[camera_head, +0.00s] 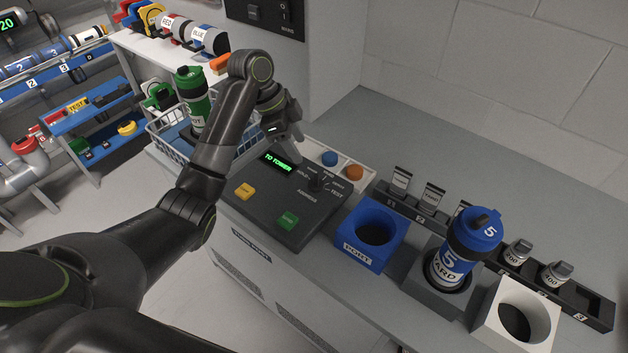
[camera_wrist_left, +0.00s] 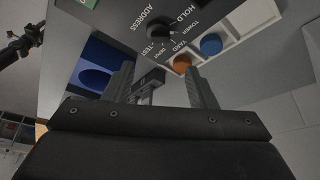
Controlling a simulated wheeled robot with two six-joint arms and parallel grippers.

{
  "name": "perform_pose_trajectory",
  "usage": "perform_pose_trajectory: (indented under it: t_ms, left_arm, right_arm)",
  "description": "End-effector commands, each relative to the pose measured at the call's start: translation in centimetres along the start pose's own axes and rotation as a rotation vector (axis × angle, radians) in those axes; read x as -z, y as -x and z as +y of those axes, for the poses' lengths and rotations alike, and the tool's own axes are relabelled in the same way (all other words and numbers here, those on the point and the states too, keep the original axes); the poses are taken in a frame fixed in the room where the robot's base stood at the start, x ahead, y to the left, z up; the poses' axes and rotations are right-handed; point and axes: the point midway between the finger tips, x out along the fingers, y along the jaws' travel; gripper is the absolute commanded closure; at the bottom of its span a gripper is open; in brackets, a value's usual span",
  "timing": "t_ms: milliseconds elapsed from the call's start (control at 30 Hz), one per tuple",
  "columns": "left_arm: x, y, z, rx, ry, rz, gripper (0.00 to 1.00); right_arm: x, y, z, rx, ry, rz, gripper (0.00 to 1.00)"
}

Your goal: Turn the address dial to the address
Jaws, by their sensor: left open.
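The address dial (camera_head: 320,183) is a dark round knob on the sloped dark console (camera_head: 248,213). In the left wrist view the dial (camera_wrist_left: 161,31) sits among the labels HOLD, TOWER, YARD and TEST, with ADDRESS beside it; its pointer is too small to read surely. The green display (camera_head: 279,163) reads TO TOWER. My left gripper (camera_head: 296,156) is above the console's back edge, to the upper left of the dial and apart from it. In the wrist view its two fingers (camera_wrist_left: 160,88) are spread with nothing held between them. My right gripper is not in view.
A yellow button (camera_head: 244,191) and a green button (camera_head: 287,220) are on the console. Blue (camera_head: 329,158) and orange (camera_head: 354,172) knobs stand behind it. A blue port (camera_head: 357,258) and a blue YARD carrier (camera_head: 457,262) in its holder are to the right. A wire basket (camera_head: 166,141) is left.

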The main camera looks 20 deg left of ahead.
Motion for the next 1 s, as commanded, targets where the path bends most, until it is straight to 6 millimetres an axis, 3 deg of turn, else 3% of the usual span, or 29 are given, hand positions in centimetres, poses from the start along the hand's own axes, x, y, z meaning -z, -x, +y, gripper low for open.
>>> perform_pose_trajectory:
  t_ms: [33, 400, 700, 1000]
  left_arm:
    - [-0.2, -1.3, 0.0, -0.001, -0.001, 0.001, 0.49]
    - [-0.2, -5.8, 0.0, -0.001, 0.0, 0.001, 0.49]
    - [0.1, -9.9, 0.0, -0.002, 0.002, 0.001, 0.49]
    - [0.0, -10.8, 0.0, 0.0, 0.0, 0.0, 0.49]
  right_arm:
    - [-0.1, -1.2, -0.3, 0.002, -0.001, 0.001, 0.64]
    - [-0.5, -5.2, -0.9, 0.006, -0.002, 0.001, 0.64]
    - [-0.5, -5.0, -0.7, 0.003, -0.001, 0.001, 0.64]
    - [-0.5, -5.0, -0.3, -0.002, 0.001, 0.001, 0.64]
